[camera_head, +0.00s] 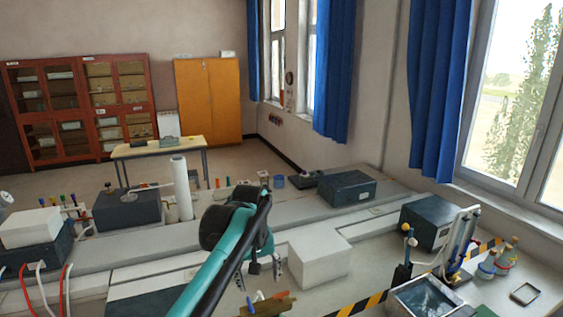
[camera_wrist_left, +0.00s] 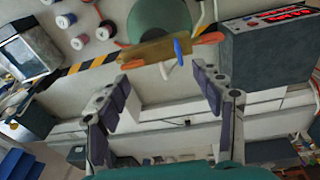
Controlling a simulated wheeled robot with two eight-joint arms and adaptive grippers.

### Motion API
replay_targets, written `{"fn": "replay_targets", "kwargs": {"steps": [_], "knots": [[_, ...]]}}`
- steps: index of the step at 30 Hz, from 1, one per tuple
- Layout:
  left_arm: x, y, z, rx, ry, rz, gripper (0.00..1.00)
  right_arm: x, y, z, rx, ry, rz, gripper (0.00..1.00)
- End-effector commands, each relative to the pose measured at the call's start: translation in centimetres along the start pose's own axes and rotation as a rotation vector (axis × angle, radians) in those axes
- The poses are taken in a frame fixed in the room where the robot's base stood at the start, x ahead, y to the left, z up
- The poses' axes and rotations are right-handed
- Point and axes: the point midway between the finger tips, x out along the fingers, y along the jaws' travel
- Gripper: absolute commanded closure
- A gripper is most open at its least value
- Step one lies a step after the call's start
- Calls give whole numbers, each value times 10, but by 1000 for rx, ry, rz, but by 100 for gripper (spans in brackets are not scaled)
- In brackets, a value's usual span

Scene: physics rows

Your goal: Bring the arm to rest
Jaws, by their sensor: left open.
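My left arm, teal and black, comes in from the bottom of the head view. My left gripper (camera_head: 259,273) hangs from its end above the bench, partly hidden by the arm. In the left wrist view its two fingers are spread wide with nothing between them (camera_wrist_left: 162,80). A small wooden rack (camera_head: 270,305) with blue and orange pieces lies near the fingertips in the head view. The rack also shows beyond the fingertips in the wrist view (camera_wrist_left: 155,52), apart from them. My right gripper is in neither view.
A white box (camera_head: 319,258) stands just right of the gripper. A dark instrument with a red display (camera_wrist_left: 268,52) is at the wrist view's upper right. An open metal basin (camera_head: 424,296) and striped tape lie at front right. A white cylinder (camera_head: 182,188) stands at back left.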

Motion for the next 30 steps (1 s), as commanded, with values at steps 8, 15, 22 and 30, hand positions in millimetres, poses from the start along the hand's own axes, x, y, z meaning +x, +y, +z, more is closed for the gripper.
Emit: {"fn": "replay_targets", "kwargs": {"steps": [8, 15, 22, 30], "knots": [[46, -74, 60, 96, 141, 50, 33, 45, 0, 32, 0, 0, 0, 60], [101, -131, 118, 181, 271, 67, 33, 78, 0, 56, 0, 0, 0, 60], [169, -176, 173, 260, 394, 60, 33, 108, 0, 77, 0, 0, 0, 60], [214, -199, 204, 310, 470, 44, 33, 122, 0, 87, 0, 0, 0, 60]]}}
